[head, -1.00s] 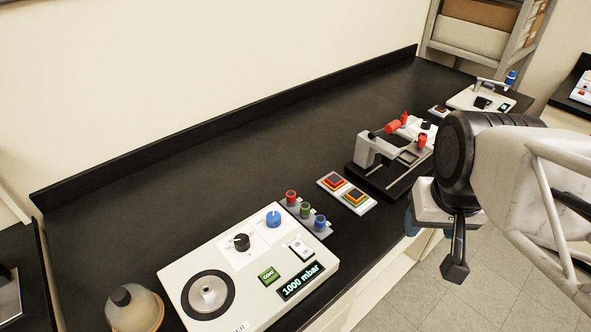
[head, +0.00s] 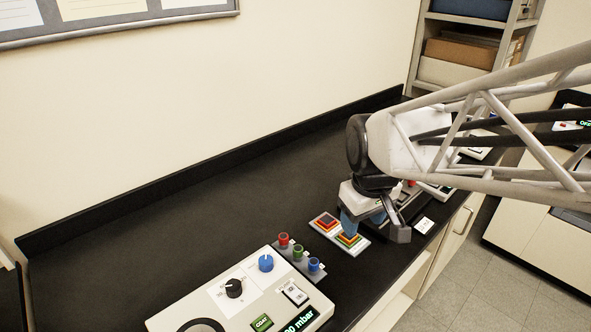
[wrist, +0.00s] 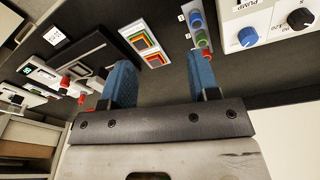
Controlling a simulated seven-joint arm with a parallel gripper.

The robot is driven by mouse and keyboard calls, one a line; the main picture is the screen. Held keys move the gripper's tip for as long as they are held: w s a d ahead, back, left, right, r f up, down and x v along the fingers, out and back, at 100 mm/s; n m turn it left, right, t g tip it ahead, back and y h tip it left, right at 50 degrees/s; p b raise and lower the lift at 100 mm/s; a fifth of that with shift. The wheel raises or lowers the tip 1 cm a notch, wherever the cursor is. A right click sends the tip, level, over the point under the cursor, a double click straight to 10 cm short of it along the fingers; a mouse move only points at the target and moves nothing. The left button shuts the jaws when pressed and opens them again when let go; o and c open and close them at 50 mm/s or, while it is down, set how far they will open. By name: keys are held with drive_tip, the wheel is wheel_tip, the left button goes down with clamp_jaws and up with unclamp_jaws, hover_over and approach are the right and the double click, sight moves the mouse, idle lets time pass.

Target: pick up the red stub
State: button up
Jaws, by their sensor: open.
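The red stub (head: 283,239) stands upright in a small grey rack (head: 308,268), in line with a green stub (head: 298,250) and a blue stub (head: 314,265). In the wrist view the red stub (wrist: 203,53) is at the near end of the row, just beyond the tip of the right finger. My gripper (head: 362,220) is open and empty, to the right of the rack in the head view, above or near the colour-square tiles.
A white coater box (head: 245,295) with knobs stands left of the rack. A white plate with colour squares (head: 325,223) lies right of it. The profiler with red parts (wrist: 80,88) is partly hidden by my arm. The bench behind is clear.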

drive_tip(key=w+a+f+n, duration=0.4)
drive_tip(key=w+a, duration=0.3)
drive_tip(key=a, duration=0.1)
drive_tip(key=n+g, duration=0.2)
drive_tip(key=n, duration=0.2)
hover_over(284, 236)
drive_tip(key=f, duration=0.5)
drive_tip(key=shift+a, duration=0.2)
drive_tip(key=shift+f, duration=0.1)
drive_tip(key=shift+f, duration=1.25)
drive_tip(key=shift+d+f, duration=0.15)
drive_tip(key=shift+f, duration=2.45)
